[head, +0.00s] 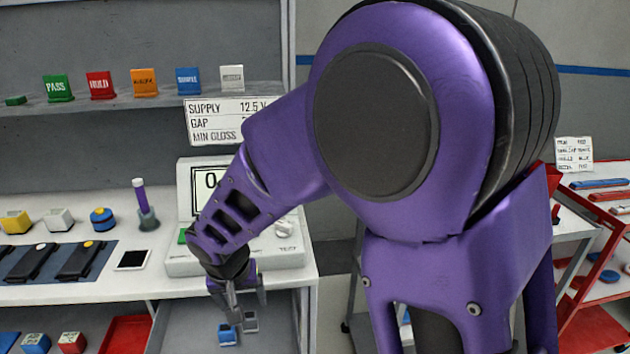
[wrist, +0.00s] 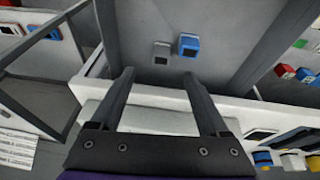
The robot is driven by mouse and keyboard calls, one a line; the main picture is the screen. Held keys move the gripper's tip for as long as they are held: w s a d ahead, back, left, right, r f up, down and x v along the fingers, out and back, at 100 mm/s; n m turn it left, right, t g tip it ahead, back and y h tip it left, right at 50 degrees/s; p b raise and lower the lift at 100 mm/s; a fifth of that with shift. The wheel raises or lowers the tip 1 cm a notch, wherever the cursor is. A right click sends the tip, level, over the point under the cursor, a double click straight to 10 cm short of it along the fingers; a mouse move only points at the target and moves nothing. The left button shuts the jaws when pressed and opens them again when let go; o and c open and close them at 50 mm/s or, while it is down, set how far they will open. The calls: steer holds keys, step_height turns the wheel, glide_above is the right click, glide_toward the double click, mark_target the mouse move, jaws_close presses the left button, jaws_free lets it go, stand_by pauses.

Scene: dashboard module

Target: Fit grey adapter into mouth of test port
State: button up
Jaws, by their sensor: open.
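A small grey block (head: 250,321), which looks like the grey adapter, lies in an open drawer below the bench. It also shows in the wrist view (wrist: 162,53), beside a blue block. My gripper (head: 247,299) is open and empty. In the head view its fingers overlap the drawer just above the two blocks. In the wrist view the gripper (wrist: 158,74) has its fingers spread, with the grey block beyond the tips, apart from them. A white tester (head: 275,258) marked TEST stands on the bench, partly behind my arm. I cannot make out the port's mouth.
The blue block (head: 227,335) stands close beside the grey one. The drawer (head: 180,328) has walls around them, and the bench edge (head: 100,291) is above it. Dark modules (head: 80,260) and a small screen (head: 132,260) lie left on the bench. A red cart (head: 590,325) stands right.

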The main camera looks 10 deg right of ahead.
steer(key=t, duration=0.1)
glide_toward(249, 316)
steer(key=shift+y, duration=0.3)
steer(key=shift+d+b+x, duration=0.15)
steer(key=shift+b+x, duration=0.6)
steer(key=shift+x, duration=1.95)
steer(key=shift+d+b+x, duration=0.1)
steer(key=shift+b+x, duration=0.6)
steer(key=shift+x, duration=1.95)
steer(key=shift+c, duration=0.3)
jaws_close()
